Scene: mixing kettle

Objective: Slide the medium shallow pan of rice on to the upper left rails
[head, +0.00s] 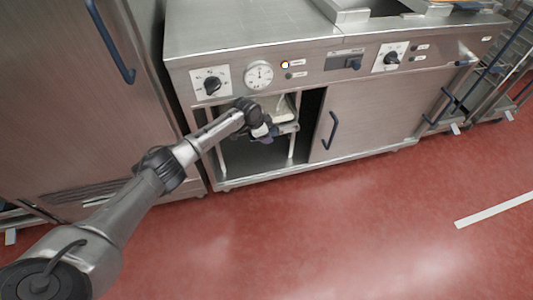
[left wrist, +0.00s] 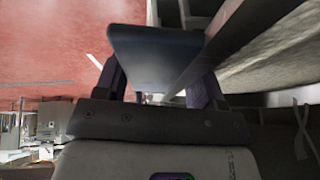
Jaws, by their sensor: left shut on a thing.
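My left gripper (head: 268,131) is at the mouth of the open left bay under the counter. The left wrist view shows its two dark fingers closed on a dark blue-grey handle (left wrist: 155,52). A metal rim and a pale, mottled surface, seemingly the pan of rice (left wrist: 280,45), lie to the right of the handle in that view. In the head view a pale part of what looks like the pan (head: 284,108) shows inside the bay behind the gripper. Most of the pan is hidden by the gripper and counter front. The rails in the bay are hard to make out.
The bay (head: 240,158) has light upright posts inside. A closed door (head: 375,110) with a dark handle covers the right side. Control knobs and a gauge (head: 259,75) sit just above the opening. A tall steel cabinet (head: 75,90) stands at the left. The red floor in front is clear.

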